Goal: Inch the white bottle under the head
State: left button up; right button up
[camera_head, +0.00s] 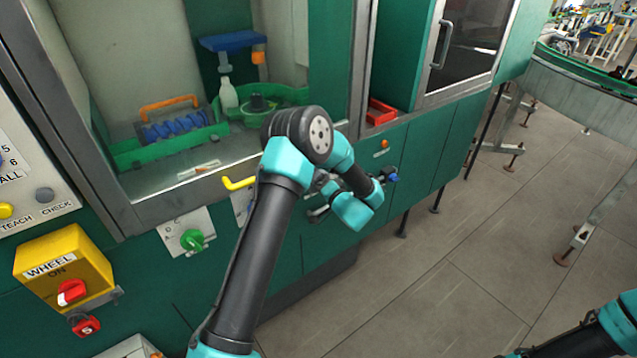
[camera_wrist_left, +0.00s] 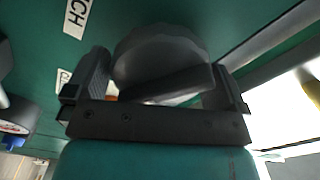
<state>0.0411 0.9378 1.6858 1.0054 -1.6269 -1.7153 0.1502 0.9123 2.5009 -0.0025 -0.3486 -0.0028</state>
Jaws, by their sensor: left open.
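The white bottle (camera_head: 228,93) stands upright inside the cabinet, beside the green ring (camera_head: 288,97). A grey nozzle part (camera_head: 224,62) under a blue block (camera_head: 233,41) is directly above it, seemingly the head; exact alignment is unclear. My left gripper (camera_head: 319,213) is outside the cabinet, low at its front panel, partly hidden by my arm. In the left wrist view the gripper (camera_wrist_left: 163,72) is open, its fingers either side of a grey rounded part (camera_wrist_left: 160,62) near the green panel. Contact is unclear. My right arm shows at lower right; its gripper is out of frame.
A yellow WHEEL box (camera_head: 62,262) with a red switch (camera_head: 72,291) is at left. A green knob (camera_head: 192,240) and a yellow hook-shaped handle (camera_head: 239,183) are left of my gripper. A blue-and-orange rack (camera_head: 178,125) sits inside.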

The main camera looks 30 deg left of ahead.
pick_arm(q)
jog(key=v, duration=1.7)
jog(key=n, duration=2.3)
jog(key=shift+w+a, duration=0.1)
jog(key=shift+w, duration=0.05)
jog(key=shift+a, duration=0.15)
jog(key=x, duration=1.7)
jog(key=shift+c, duration=0.4)
